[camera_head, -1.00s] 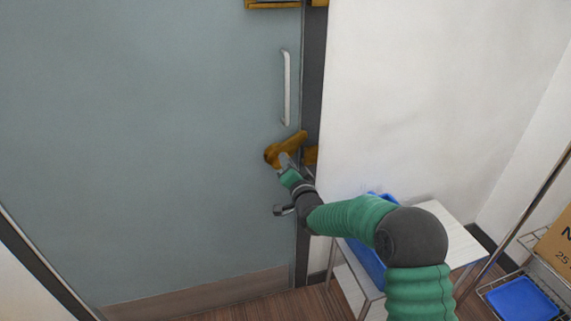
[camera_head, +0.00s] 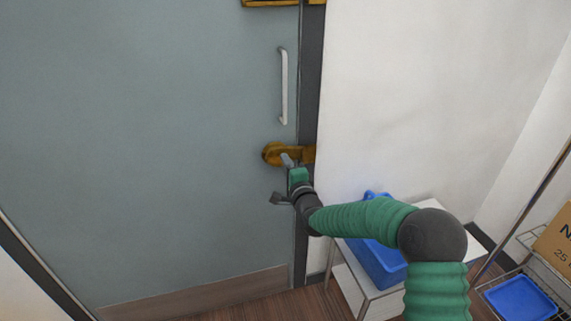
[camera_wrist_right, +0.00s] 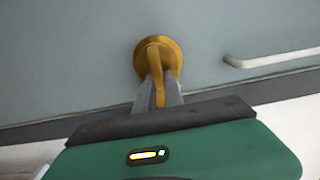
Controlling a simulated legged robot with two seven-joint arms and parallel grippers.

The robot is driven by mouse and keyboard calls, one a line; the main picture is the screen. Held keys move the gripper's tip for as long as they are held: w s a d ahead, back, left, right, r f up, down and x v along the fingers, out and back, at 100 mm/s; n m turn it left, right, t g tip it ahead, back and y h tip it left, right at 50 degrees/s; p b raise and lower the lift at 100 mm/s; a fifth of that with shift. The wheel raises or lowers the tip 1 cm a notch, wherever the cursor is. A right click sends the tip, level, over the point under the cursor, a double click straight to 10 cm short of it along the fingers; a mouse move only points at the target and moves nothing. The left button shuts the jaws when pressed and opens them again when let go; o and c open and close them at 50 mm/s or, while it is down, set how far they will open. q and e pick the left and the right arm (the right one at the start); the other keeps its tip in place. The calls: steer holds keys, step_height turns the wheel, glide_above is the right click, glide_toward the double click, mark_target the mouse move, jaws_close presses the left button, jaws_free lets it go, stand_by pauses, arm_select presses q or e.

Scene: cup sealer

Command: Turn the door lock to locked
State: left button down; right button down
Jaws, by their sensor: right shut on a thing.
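The brass door lock (camera_head: 271,153) is on the grey-blue door near its right edge. Its lever lies about level, pointing right to the brass piece (camera_head: 310,153) on the dark frame. My right gripper (camera_head: 288,160) is at the lever from below, partly covering it. In the right wrist view, the round brass base (camera_wrist_right: 146,62) shows ahead, and the lever stands between the two grey fingers of my right gripper (camera_wrist_right: 158,92), which is shut on it. My left gripper is not in view.
A small white table with a blue bin (camera_head: 378,262) stands at the right. A blue tray (camera_head: 521,299) lies on a rack at far right.

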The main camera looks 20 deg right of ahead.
steer(key=shift+f, duration=0.25)
steer(key=c, duration=1.4)
jaws_free()
steer(key=shift+d, duration=0.1)
steer(key=shift+c, duration=0.2)
steer(key=shift+s+r, duration=0.15)
steer(key=s+p, duration=0.2)
steer(key=s, duration=1.4)
steer(key=shift+s+d+p, duration=0.25)
steer(key=shift+d+p, duration=0.1)
steer(key=shift+p, duration=0.05)
